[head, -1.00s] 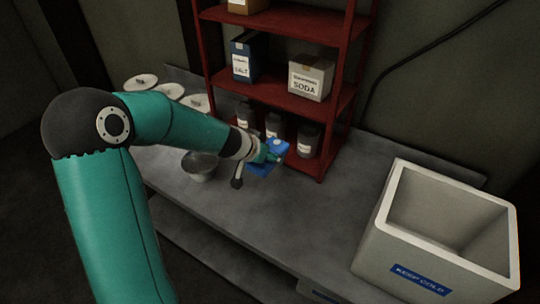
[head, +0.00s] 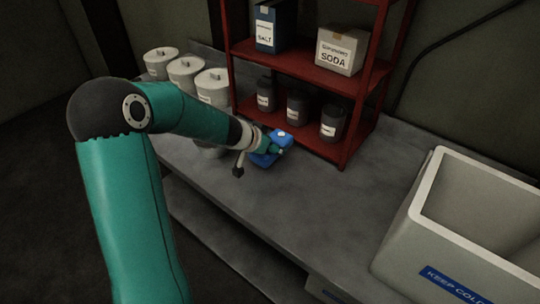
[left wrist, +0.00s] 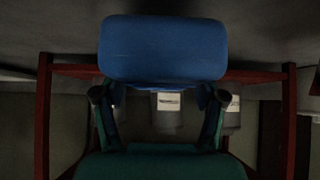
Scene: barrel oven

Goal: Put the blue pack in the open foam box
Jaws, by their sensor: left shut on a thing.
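The blue pack (head: 264,160) is held in my left gripper (head: 272,149), in front of the lowest shelf of the red rack. In the left wrist view the blue pack (left wrist: 162,45) spans the upper middle, with the two fingers of my left gripper (left wrist: 158,95) on either side below it. The fingers are shut on it. Whether the pack touches the counter is hard to tell. The open white foam box (head: 428,195) with a blue KEEP COLD label stands at the right, well apart from the pack. My right gripper is not in view.
The red rack (head: 297,79) holds a SALT box (head: 275,25), a SODA box (head: 340,52) and dark jars (head: 297,108). White lidded canisters (head: 211,86) stand at the left. A metal bowl (head: 208,152) is mostly behind my arm. The grey counter (head: 320,205) is clear between pack and foam box.

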